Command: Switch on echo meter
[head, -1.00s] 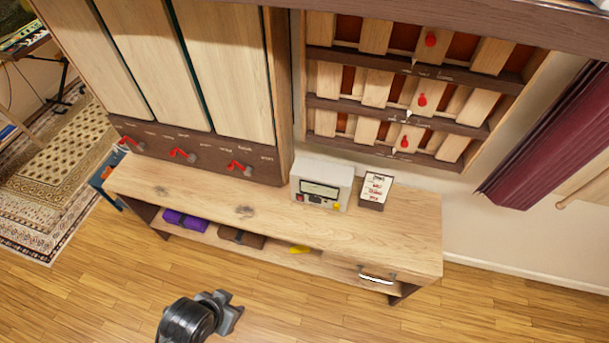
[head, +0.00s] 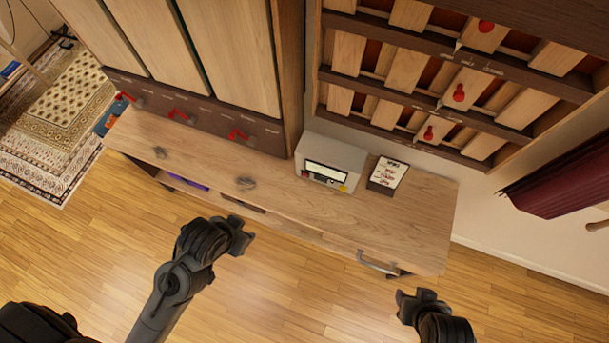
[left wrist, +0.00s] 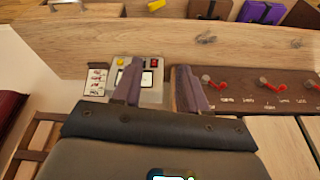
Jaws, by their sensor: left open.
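The echo meter is likely the pale box (head: 330,158) with a white display window on the wooden bench. It also shows in the left wrist view (left wrist: 152,97), with a red control (left wrist: 153,62) and a yellow control (left wrist: 120,60) on its front. My left gripper (head: 238,236) is in front of the bench, apart from the box. In the left wrist view its two fingers (left wrist: 160,88) are spread and empty, partly covering the box. My right gripper (head: 421,296) is low in front of the bench's right end; its finger gap is unclear.
A small label card (head: 388,173) stands right of the box on the bench (head: 400,220). A cabinet with red levers (head: 240,136) rises behind on the left. A wall rack with red knobs (head: 458,93) overhangs on the right. The floor in front is clear.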

